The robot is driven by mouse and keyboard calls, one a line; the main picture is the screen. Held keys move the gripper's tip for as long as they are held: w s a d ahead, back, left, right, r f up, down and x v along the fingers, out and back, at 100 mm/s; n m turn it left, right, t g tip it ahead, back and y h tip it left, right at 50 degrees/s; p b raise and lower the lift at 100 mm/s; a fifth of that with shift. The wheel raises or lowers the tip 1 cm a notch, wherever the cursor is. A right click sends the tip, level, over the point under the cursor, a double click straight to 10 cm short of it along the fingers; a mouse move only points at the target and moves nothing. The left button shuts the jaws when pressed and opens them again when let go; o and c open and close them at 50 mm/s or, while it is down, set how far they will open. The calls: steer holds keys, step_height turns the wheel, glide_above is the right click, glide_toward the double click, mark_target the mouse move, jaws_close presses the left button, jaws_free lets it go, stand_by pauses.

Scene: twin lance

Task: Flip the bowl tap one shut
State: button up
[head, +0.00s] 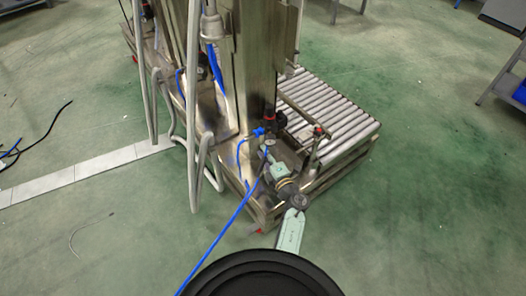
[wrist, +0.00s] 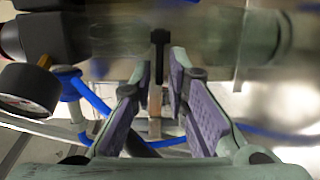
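In the wrist view a black T-shaped lever (wrist: 160,52) hangs in front of a shiny steel surface; it looks like a tap handle, but I cannot tell if it is bowl tap one. My gripper (wrist: 153,88) is open, its purple-padded fingers spread to either side below the lever. I see no clear contact with the lever. A tan strip shows between the fingers. In the head view my gripper (head: 268,166) is small, low beside the steel machine (head: 250,75); the lever cannot be made out there.
A round gauge (wrist: 28,92) and a blue hose (wrist: 92,98) are close on the left in the wrist view. In the head view a red-and-black fitting (head: 272,120) sits on the machine near my gripper. A roller conveyor (head: 335,110) stands to the right.

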steer(key=shift+x, duration=1.1)
jaws_close()
